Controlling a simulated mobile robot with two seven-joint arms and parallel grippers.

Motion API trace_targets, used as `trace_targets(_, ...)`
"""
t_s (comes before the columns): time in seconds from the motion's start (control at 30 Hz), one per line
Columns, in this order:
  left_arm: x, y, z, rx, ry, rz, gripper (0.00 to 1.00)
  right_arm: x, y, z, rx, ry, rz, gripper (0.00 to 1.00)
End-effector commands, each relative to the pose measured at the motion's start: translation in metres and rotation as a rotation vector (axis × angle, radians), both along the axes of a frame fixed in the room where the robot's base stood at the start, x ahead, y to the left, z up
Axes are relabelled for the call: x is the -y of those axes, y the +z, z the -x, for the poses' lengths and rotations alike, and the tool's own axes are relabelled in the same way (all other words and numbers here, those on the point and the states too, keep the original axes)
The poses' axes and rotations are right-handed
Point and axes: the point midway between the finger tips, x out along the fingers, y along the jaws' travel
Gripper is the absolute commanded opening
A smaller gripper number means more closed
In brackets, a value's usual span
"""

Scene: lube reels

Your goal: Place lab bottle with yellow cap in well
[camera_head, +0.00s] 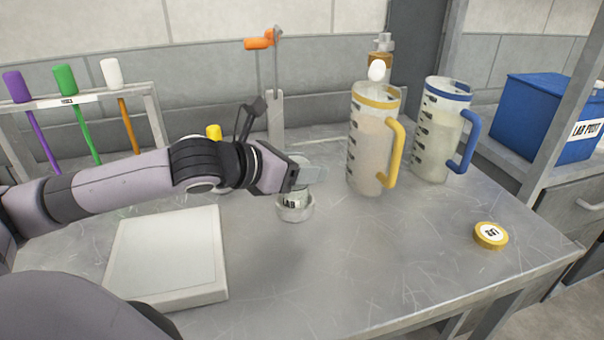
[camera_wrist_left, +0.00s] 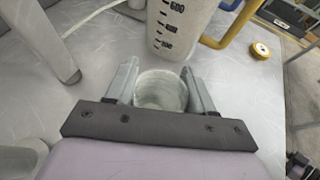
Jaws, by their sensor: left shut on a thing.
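My left gripper (camera_head: 305,176) is shut on a small clear round container (camera_head: 292,198) with a "LAB" label, low over the metal table. The container also shows between the fingers in the left wrist view (camera_wrist_left: 160,91), with its round top facing the camera and no yellow cap on it. Its lower end is at a shallow clear round rim (camera_head: 296,213); I cannot tell if it rests inside. A yellow cap (camera_head: 214,131) shows behind my left arm, and what is below it is hidden. A yellow round lid (camera_head: 490,235) lies on the table at the right. My right gripper is out of view.
A yellow-handled jug (camera_head: 371,150) stands close right of the gripper, with a blue-handled jug (camera_head: 435,135) beyond it. A flat pale plate (camera_head: 165,255) lies front left. A tube rack (camera_head: 70,97) stands at the left. The table's front right is clear around the lid.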

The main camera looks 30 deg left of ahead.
Motion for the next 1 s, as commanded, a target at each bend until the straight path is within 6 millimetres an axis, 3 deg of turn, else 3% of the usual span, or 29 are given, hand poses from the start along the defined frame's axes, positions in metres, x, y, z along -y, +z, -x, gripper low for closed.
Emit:
trace_targets(0.43,-0.0001,-0.0096,0.0001,0.0,0.001,-0.001,0.24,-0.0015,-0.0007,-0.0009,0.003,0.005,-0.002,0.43)
trace_targets(0.47,-0.0002,-0.0099,0.0,0.001,0.001,-0.001,0.56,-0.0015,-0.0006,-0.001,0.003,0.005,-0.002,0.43)
trace_targets(0.53,-0.0002,-0.0094,0.0,0.001,0.001,-0.001,0.78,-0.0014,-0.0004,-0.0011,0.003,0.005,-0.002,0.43)
trace_targets(1.0,-0.0029,-0.0055,0.0042,0.001,0.003,-0.004,0.78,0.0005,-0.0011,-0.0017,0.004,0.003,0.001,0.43)
